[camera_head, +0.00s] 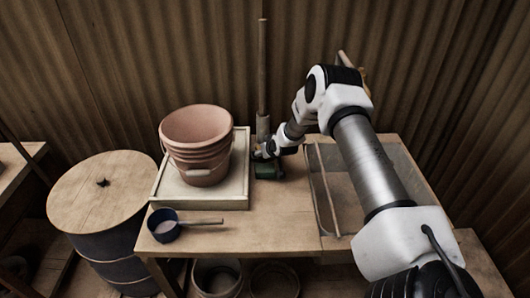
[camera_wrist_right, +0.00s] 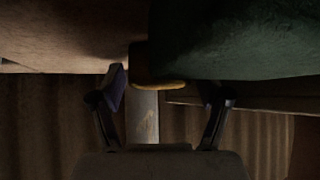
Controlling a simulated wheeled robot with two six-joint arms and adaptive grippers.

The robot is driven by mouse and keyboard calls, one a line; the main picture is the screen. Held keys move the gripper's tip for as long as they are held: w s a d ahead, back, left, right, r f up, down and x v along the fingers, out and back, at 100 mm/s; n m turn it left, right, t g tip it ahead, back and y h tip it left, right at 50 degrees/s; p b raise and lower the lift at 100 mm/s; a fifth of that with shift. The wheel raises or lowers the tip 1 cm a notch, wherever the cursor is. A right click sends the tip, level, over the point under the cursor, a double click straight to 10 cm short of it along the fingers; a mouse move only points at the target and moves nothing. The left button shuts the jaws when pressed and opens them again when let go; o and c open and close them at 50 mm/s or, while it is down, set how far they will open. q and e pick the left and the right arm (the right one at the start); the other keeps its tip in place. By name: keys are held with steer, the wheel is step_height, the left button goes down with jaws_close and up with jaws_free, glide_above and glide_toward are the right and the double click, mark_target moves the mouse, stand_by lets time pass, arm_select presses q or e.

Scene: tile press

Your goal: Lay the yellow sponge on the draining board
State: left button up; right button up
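My right gripper (camera_head: 267,152) is low over the back middle of the wooden table, beside a dark green block (camera_head: 268,170). In the right wrist view its two fingers (camera_wrist_right: 163,95) stand apart, with a gap between them. A small yellowish edge (camera_wrist_right: 160,86) shows between the fingertips, next to the large dark green surface (camera_wrist_right: 235,40). I cannot tell whether this edge is the yellow sponge; no clear sponge shows in the head view. I cannot tell for certain which surface is the draining board. My left gripper is not in view.
Stacked terracotta pots (camera_head: 197,135) stand in a pale shallow tray (camera_head: 222,203) left of the gripper. A dark blue scoop (camera_head: 165,226) lies in front. A thin-framed panel (camera_head: 322,200) is at right, partly behind my arm. The table's front middle (camera_head: 275,228) is clear.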

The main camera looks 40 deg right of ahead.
steer(key=shift+r, duration=0.1)
steer(key=shift+r+p, duration=0.35)
steer(key=p+v, duration=0.4)
steer(key=v, duration=0.7)
steer(key=shift+s, duration=0.1)
steer(key=shift+s+a+r, duration=0.1)
steer(key=shift+s+r, duration=0.05)
steer(key=shift+s, duration=0.15)
